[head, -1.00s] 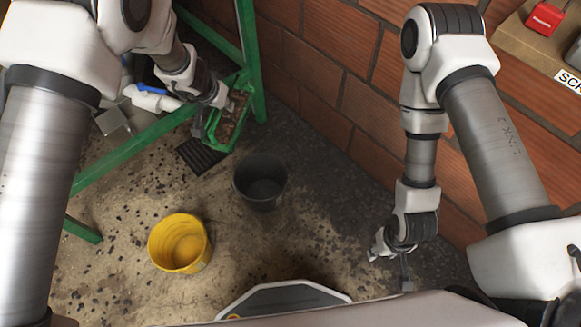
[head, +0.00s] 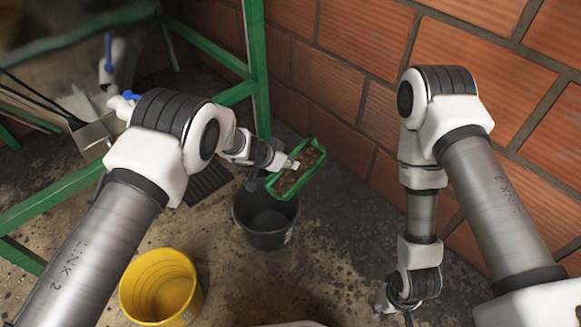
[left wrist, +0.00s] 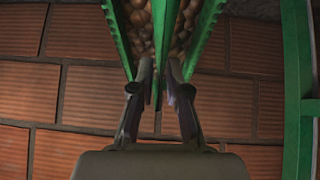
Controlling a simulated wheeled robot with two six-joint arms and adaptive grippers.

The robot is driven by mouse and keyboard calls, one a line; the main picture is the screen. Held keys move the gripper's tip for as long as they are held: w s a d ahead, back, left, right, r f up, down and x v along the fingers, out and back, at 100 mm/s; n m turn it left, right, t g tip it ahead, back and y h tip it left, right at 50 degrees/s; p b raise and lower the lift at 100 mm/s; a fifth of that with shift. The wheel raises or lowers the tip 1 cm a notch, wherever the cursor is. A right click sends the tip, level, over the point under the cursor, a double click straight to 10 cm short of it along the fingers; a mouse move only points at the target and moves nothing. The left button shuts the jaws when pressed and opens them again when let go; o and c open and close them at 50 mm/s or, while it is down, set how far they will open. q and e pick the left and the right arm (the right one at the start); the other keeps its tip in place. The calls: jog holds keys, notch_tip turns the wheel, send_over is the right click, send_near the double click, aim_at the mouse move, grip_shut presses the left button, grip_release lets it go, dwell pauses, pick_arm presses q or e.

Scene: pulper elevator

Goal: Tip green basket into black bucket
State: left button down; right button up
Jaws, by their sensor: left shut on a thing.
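The green basket (head: 296,172) is a small open tray holding brown, nut-like contents, over and a little right of the black bucket. My left gripper (head: 277,168) is shut on its near left side. In the left wrist view the two fingers (left wrist: 159,88) close on a green part of the basket (left wrist: 126,40), with brown round pieces on both sides of it. The black bucket (head: 250,231) stands upright on the floor below, its mouth partly hidden by the gripper and basket. My right gripper (head: 392,306) hangs low at the right, its fingers too unclear to judge.
A yellow bucket (head: 160,288) stands on the floor at the lower left. A green metal frame (head: 256,70) with a dark grate (head: 207,184) at its foot is at the left. A brick wall (head: 345,90) closes the back and right.

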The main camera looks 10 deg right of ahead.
pick_arm(q)
jog(key=shift+s+a+h, duration=0.1)
jog(key=shift+a+h, duration=0.25)
jog(key=shift+h, duration=0.05)
pick_arm(e)
notch_tip(320, 180, down, 13)
jog(key=b, duration=1.2)
pick_arm(q)
jog(key=s+a+f+n+t+h+p, duration=0.1)
jog(key=s+a+f+t+h+p, duration=0.1)
jog(key=a+t+h, duration=0.3)
jog(key=s+a+f+n+t+h+p, duration=0.1)
jog(key=s+a+t+h+p, duration=0.3)
jog(key=a+h, duration=0.4)
jog(key=shift+a+f+t+h+p, duration=0.4)
jog(key=shift+t+h+p, duration=0.3)
jog(key=shift+h, duration=0.6)
pick_arm(e)
notch_tip(320, 180, up, 7)
jog(key=shift+a+r, duration=0.2)
jog(key=shift+a, duration=0.15)
